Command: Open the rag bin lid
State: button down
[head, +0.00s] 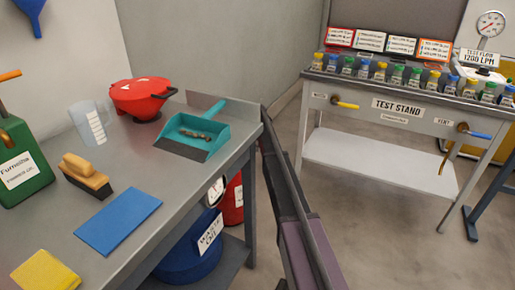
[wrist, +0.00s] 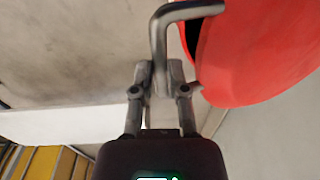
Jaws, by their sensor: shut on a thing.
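In the wrist view my gripper (wrist: 159,78) is shut on a bent grey metal handle (wrist: 158,35). The handle runs up and right to a large rounded red body, apparently the rag bin (wrist: 265,50). A dark patch shows beside the handle at the red edge; I cannot tell whether it is an opening under the lid. In the head view a red bin (head: 232,203) shows partly under the bench, mostly hidden by the bench and the blue drum. My gripper does not show in the head view.
The steel bench (head: 170,210) holds a teal dustpan (head: 190,138), a brush (head: 86,176), a blue cloth (head: 118,220) and a red container (head: 142,97). A blue waste oil drum (head: 190,255) stands beneath. The test stand (head: 397,110) is at right, with open floor before it.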

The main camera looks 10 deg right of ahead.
jog(key=shift+w+a, duration=0.15)
jog(key=shift+a, duration=0.15)
